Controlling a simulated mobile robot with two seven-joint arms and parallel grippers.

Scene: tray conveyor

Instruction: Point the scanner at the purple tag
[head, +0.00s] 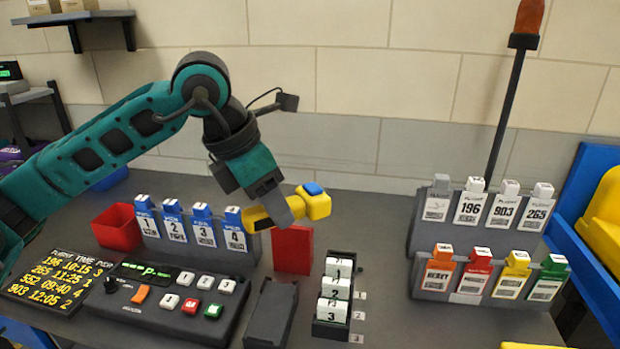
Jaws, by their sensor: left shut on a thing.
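My left gripper (283,207) is shut on the scanner (318,206), a yellow device with a blue top. It holds the scanner above the desk, near the blue tag numbered 4 (235,232) and above a red block. The scanner's yellow head points right. I cannot make out a purple tag. A small purple thing (9,154) shows at the far left edge, partly cut off, and I cannot tell what it is. My right gripper is not in view.
Blue tags stand in a rack (158,243) behind the button console (170,305). A red bin (117,228) and red block (292,250) stand nearby. White tags (468,205) and coloured tags (475,273) stand in racks at right. A tag box (331,328) sits front centre.

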